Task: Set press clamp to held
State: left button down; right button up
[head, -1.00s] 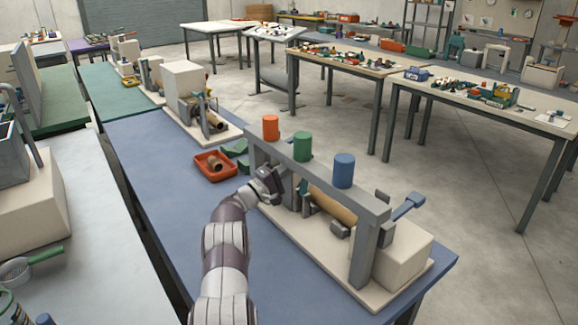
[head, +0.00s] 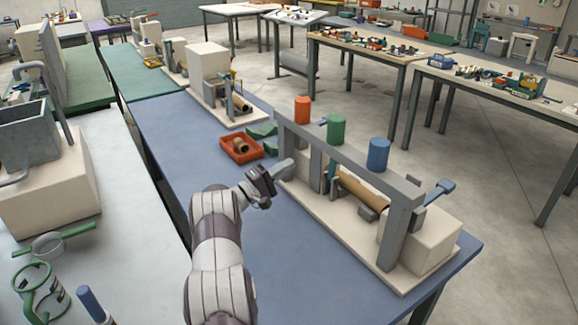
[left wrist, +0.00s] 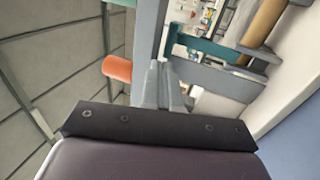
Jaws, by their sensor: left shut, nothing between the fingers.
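The spiral winder stands on the blue table, with a grey frame (head: 350,165) over a brown tube (head: 362,190). The tube also shows in the left wrist view (left wrist: 264,24). A teal upright part (head: 331,178) sits by the tube's left end; a teal bar (left wrist: 213,50) shows in the wrist view. A blue-ended lever (head: 439,190) sticks up at the right end. Which part is the press clamp I cannot tell for sure. My left gripper (head: 286,168) is shut and empty at the frame's left end, its fingertips (left wrist: 161,72) close to the grey post; contact is unclear. My right gripper is out of view.
Orange (head: 302,110), green (head: 337,129) and blue (head: 378,154) cylinders stand on the frame's top. A red tray (head: 241,149) holding brown rolls lies left of the winder. The blue table (head: 290,250) is clear in front.

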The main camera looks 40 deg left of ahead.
pick_arm(q)
jog(key=f, duration=0.1)
jog(key=s+f, duration=0.1)
jog(key=f+b, duration=0.1)
jog(key=shift+s+a, duration=0.3)
jog(key=shift+s, duration=0.05)
jog(key=shift+r, duration=0.1)
jog(key=p+x, duration=0.1)
jog(key=x, duration=1.3)
jog(key=shift+r, duration=0.1)
